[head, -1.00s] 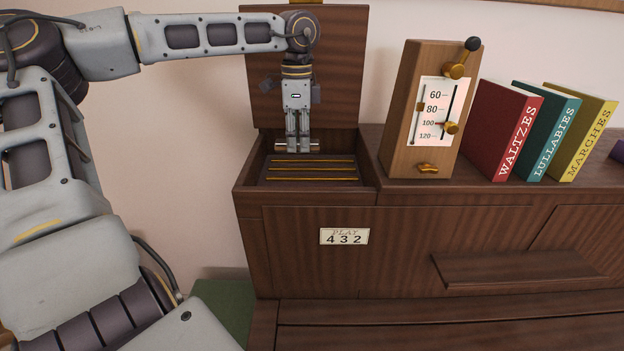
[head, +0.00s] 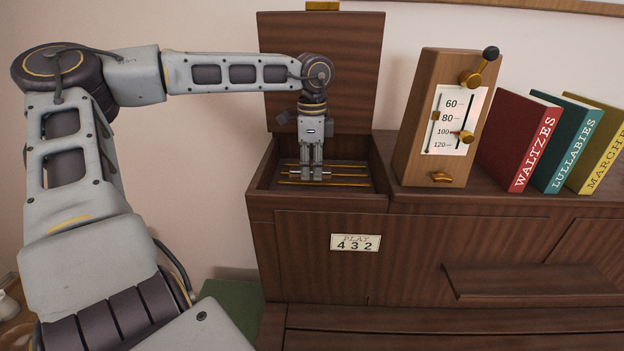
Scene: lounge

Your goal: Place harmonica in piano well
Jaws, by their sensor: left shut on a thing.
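The piano well (head: 330,202) is an open-topped wooden box at the left end of the piano, with its lid (head: 320,60) standing raised behind. Thin brass strips (head: 352,184) run across its floor. My left gripper (head: 312,172) points straight down inside the well and is shut on the harmonica (head: 326,173). The harmonica is a small silvery bar lying crosswise, its ends showing on both sides of the fingers. It is low, close to the strips; I cannot tell whether it touches the floor. My right gripper is not in view.
A wooden metronome (head: 442,120) stands on the piano top just right of the well. Red (head: 520,135), teal (head: 570,140) and yellow (head: 602,150) books lean beyond it. The raised lid is close behind my left wrist.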

